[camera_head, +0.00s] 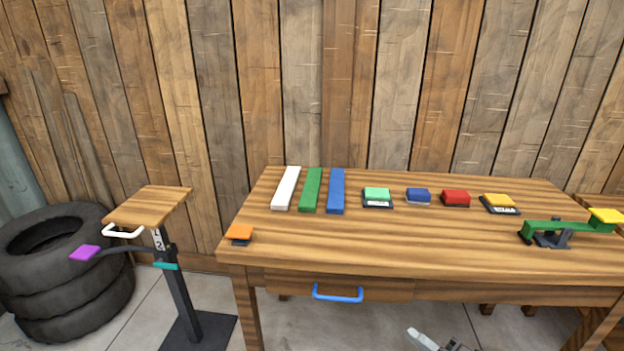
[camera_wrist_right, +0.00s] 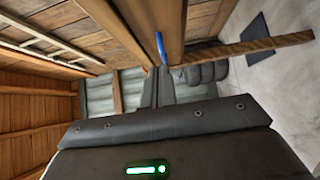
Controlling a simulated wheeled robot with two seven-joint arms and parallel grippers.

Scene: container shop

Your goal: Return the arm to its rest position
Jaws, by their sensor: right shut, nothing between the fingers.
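My right gripper (camera_head: 424,340) shows only partly at the bottom edge of the head view, low in front of the wooden table (camera_head: 400,255). It is apart from the table and holds nothing. In the right wrist view its dark fingers (camera_wrist_right: 157,90) are together and empty. My left gripper is in neither view.
A drawer with a blue handle (camera_head: 338,294) is shut under the tabletop. Coloured blocks, long bars and a green lever (camera_head: 560,227) are on the table. A small stand (camera_head: 150,205) and stacked tyres (camera_head: 70,280) are at left. Floor in front looks clear.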

